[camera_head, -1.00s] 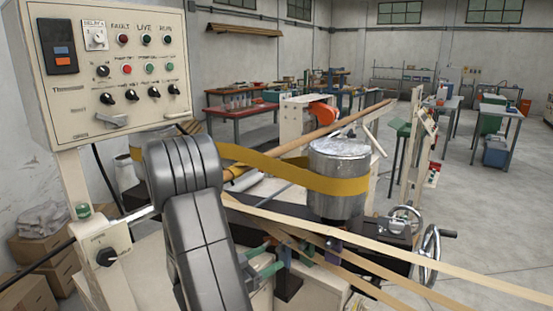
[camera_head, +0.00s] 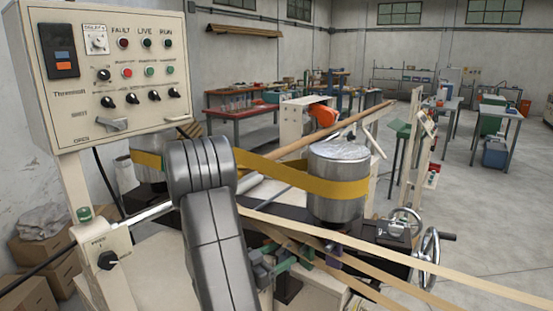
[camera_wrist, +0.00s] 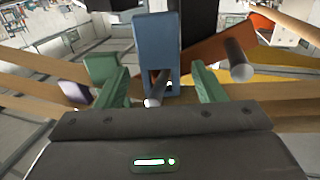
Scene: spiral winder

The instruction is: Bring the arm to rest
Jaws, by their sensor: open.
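My arm, dark grey, crosses the left-centre of the head view and bends down over the winder. My gripper (camera_head: 280,262) is low at the winder's front, partly hidden by my own arm. In the wrist view its two green fingers stand wide apart, so my gripper (camera_wrist: 157,90) is open, with nothing clearly held. A blue block (camera_wrist: 173,45) with a dark slot shows beyond and between the fingers. A dark rod with a pale end shows between them too; I cannot tell whether anything touches.
The control panel (camera_head: 115,75) stands close on my arm's left. A metal drum (camera_head: 337,205) with a yellow belt (camera_head: 285,177) is on its right. Pale strips (camera_head: 400,258) run to the lower right, past a handwheel (camera_head: 430,255). Open floor lies beyond, at the right.

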